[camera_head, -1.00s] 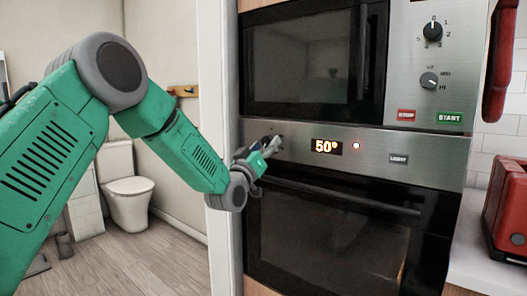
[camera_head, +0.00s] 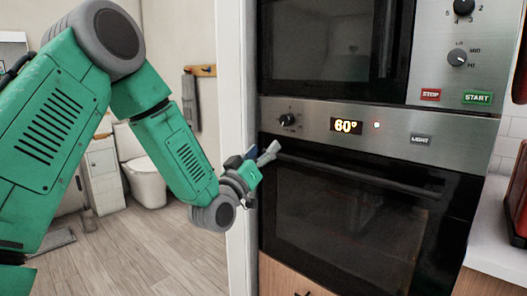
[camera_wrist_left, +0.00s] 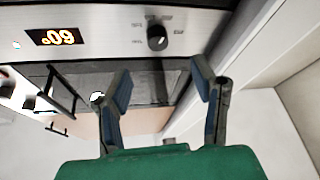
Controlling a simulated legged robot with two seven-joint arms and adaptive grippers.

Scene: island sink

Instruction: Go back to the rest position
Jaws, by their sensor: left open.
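My left gripper (camera_head: 262,158) is in front of the upper left corner of the oven door (camera_head: 345,215), a little below and left of the oven knob (camera_head: 287,120). In the left wrist view its two fingers (camera_wrist_left: 160,88) are apart with nothing between them. The same knob shows beyond them in that view (camera_wrist_left: 157,38). The oven display (camera_head: 346,126) reads 60° with a red light beside it. The oven door is shut. My right gripper is not in view.
A microwave (camera_head: 330,40) with knobs and STOP and START buttons sits above the oven. A white wall edge (camera_head: 237,110) stands close beside my left forearm. A toilet (camera_head: 146,180) is in the room behind. A red toaster (camera_head: 518,195) is on the right counter.

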